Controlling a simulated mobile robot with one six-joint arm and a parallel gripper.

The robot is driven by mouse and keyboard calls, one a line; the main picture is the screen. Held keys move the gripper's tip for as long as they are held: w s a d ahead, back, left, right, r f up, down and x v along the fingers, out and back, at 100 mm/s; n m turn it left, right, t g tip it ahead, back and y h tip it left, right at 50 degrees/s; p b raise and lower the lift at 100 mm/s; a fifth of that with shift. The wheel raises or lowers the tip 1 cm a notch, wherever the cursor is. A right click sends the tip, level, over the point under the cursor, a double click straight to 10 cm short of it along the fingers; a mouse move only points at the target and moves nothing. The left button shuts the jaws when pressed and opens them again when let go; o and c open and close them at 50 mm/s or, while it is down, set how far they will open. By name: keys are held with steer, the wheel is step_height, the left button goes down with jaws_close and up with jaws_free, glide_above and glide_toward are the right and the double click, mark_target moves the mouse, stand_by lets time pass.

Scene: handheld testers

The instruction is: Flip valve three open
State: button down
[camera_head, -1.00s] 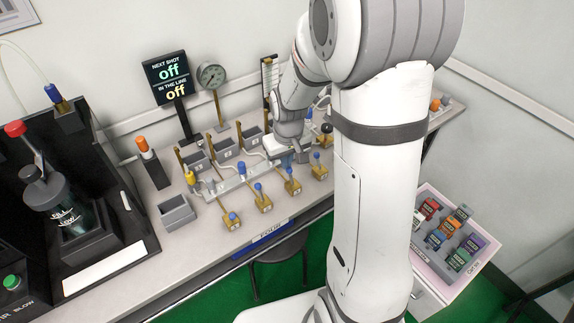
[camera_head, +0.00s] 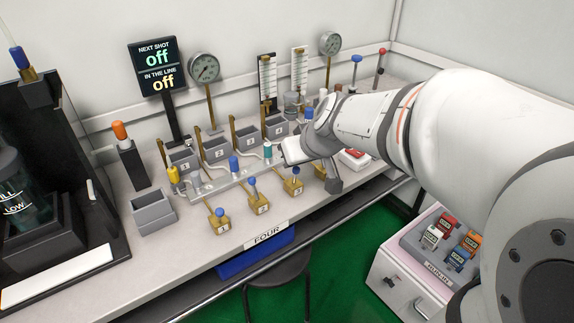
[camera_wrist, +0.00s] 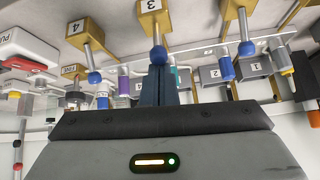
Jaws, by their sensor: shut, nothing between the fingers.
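Valve three is a brass block (camera_head: 292,186) with a blue-knobbed lever (camera_head: 295,171). In the wrist view, which is upside down, its block (camera_wrist: 152,12) is at the top and its blue knob (camera_wrist: 158,56) sits just beyond my fingertips. My gripper (camera_wrist: 158,70) is shut and empty, with its dark fingers pointing at that knob; I cannot tell whether they touch it. In the head view the fingers are hard to make out. Valve one (camera_head: 222,227) and valve two (camera_head: 258,207) stand to the left. Valve four (camera_wrist: 86,28) shows in the wrist view.
A dark sign (camera_head: 159,68) reads "off" on both lines. Gauges (camera_head: 204,69), grey bins (camera_head: 216,149) and upright tubes stand behind the valves. A grey tray (camera_head: 153,212) is at left. A crate of labelled blocks (camera_head: 440,247) is at lower right.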

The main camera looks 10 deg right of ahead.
steer(key=shift+s+d+p, duration=0.1)
steer(key=shift+d+p, duration=0.05)
steer(key=shift+p, duration=0.2)
steer(key=shift+r+p, duration=0.5)
steer(key=shift+r, duration=0.35)
